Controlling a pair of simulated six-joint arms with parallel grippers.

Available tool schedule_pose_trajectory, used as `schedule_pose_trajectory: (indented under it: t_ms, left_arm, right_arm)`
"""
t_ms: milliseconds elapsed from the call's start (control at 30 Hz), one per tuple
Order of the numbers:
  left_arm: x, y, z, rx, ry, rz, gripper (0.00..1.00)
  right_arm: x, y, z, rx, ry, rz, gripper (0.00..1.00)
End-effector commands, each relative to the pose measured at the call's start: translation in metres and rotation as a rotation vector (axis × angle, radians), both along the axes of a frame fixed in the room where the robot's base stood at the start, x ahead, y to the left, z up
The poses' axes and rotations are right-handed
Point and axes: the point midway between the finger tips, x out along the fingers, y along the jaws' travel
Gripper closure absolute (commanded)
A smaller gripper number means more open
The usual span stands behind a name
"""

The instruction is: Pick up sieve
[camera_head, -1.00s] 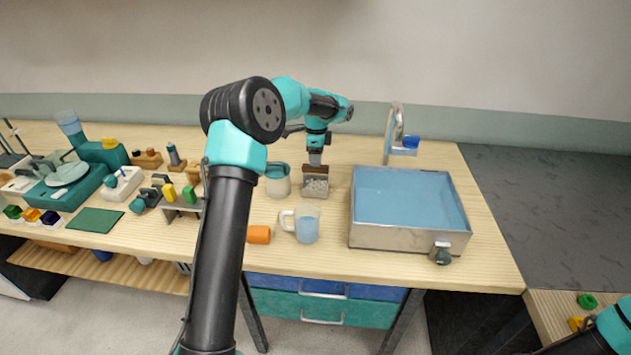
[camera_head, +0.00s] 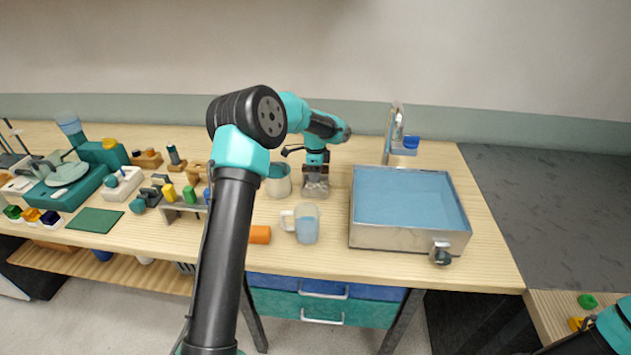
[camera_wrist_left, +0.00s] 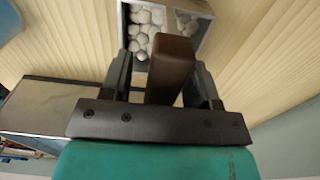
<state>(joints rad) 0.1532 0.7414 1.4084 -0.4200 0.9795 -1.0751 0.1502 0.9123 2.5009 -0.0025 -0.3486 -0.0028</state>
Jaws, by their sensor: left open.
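The sieve (camera_head: 316,189) is a small metal basket holding several pale balls, standing on the wooden bench. In the left wrist view, its basket (camera_wrist_left: 207,24) and brown handle (camera_wrist_left: 172,62) show. My left gripper (camera_head: 316,172) is over the sieve from above, partly hiding it in the head view. In the left wrist view, the left gripper (camera_wrist_left: 163,72) is open, with one dark finger on each side of the handle. I cannot tell whether either finger touches it. My right gripper is out of view; only a piece of the arm shows at the lower right.
A cup (camera_head: 278,181) stands close left of the sieve, and a glass mug (camera_head: 306,226) of blue liquid stands in front. A metal water bath (camera_head: 405,237) is at the right. An orange piece (camera_head: 260,234) lies near the front edge.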

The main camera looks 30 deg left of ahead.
Motion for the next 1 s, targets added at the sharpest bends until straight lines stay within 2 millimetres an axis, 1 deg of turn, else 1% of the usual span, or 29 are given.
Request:
schedule_pose_trajectory:
  t_ms: [500,1000]
  left_arm:
    - [0.0001,0.0003,-0.0016,0.000,-0.001,0.001,0.46]
    - [0.0001,0.0003,-0.0015,0.000,-0.001,0.001,0.94]
  right_arm:
    - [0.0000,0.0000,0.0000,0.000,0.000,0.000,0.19]
    - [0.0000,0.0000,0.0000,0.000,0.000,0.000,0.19]
